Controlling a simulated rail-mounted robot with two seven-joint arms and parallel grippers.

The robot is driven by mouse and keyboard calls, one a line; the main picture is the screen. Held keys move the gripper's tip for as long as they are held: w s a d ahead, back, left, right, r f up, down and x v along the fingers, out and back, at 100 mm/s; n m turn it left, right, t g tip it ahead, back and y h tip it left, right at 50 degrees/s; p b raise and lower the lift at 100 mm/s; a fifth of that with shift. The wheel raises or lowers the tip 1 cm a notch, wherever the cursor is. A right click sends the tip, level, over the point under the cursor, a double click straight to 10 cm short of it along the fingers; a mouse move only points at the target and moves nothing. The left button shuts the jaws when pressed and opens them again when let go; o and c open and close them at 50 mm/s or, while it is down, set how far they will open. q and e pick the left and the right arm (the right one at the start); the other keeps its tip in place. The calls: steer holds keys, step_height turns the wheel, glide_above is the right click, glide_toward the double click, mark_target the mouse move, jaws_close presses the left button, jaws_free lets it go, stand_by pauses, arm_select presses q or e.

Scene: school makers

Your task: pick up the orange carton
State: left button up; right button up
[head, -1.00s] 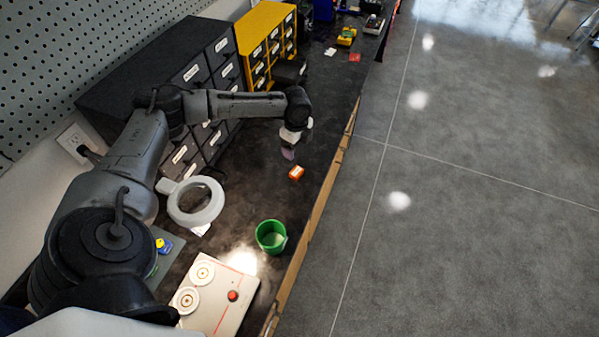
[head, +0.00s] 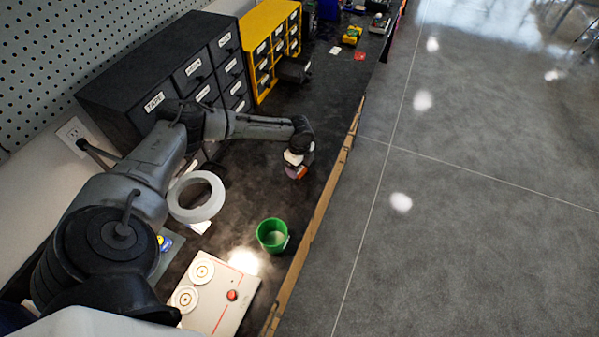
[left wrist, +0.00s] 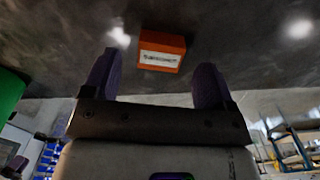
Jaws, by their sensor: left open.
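The orange carton (left wrist: 161,51) lies on the dark bench top in the left wrist view, with a white label facing the camera. It shows ahead of and between the two purple fingers of my left gripper (left wrist: 157,80), which are apart with nothing between them. In the head view my left gripper (head: 296,171) is low over the bench and hides most of the carton; a small orange bit (head: 302,173) shows beside the fingers. I cannot tell the exact gap between fingers and carton. My right gripper is not in view.
A green cup (head: 272,235) stands nearer on the bench. A white ring-shaped lamp (head: 196,197) and a white panel with a red button (head: 222,290) are nearby. Black drawers (head: 178,60) and yellow drawers (head: 270,45) line the wall. The bench's wooden edge (head: 318,225) is close on the right.

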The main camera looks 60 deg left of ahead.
arm_select(q)
steer(key=shift+f, duration=1.1)
steer(key=c, duration=1)
steer(key=shift+r, duration=0.1)
